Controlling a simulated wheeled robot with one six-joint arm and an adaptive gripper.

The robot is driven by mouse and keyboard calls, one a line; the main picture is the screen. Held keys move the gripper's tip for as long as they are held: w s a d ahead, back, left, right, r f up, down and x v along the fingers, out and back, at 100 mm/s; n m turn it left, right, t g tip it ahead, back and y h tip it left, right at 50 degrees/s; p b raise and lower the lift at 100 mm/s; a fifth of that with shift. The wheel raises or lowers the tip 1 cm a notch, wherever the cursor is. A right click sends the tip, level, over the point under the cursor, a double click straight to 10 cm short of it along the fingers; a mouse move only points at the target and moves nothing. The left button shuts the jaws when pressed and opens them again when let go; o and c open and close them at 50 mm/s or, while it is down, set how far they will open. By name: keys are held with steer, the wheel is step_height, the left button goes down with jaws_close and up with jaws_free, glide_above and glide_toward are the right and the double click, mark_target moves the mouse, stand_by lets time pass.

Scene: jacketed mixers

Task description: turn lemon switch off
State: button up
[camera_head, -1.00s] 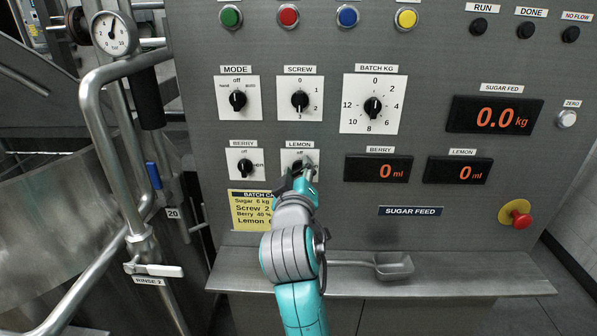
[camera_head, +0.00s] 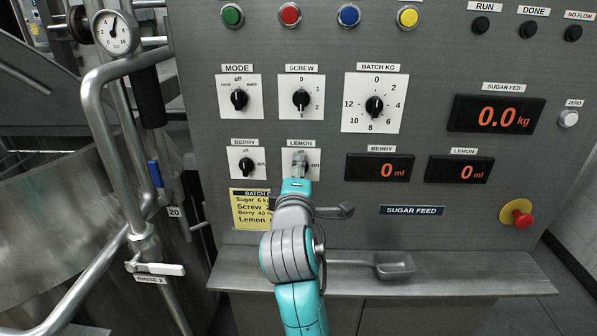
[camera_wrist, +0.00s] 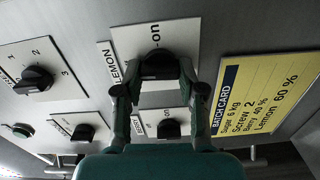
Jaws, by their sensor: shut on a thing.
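The lemon switch (camera_wrist: 160,63) is a black knob on a white plate marked off and on. In the head view, my gripper covers its knob, and the top of its plate (camera_head: 288,156) shows under the LEMON label. My gripper (camera_head: 299,160) is at the panel with its fingers shut on the knob. In the wrist view, my gripper (camera_wrist: 157,78) has one finger on each side of the knob. I cannot tell which mark the knob points to.
The berry switch (camera_head: 246,165) is close on the left, pointing up at off. The screw dial (camera_head: 301,99) is above. The lemon display (camera_head: 459,170) reads 0 ml. A yellow batch card (camera_head: 247,209) is below left. A metal shelf (camera_head: 450,272) with a scoop (camera_head: 394,265) juts out below.

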steer(key=shift+n, duration=0.6)
steer(key=o, duration=1.1)
steer(key=shift+o, duration=0.2)
steer(key=s, duration=1.2)
steer(key=shift+f, duration=0.1)
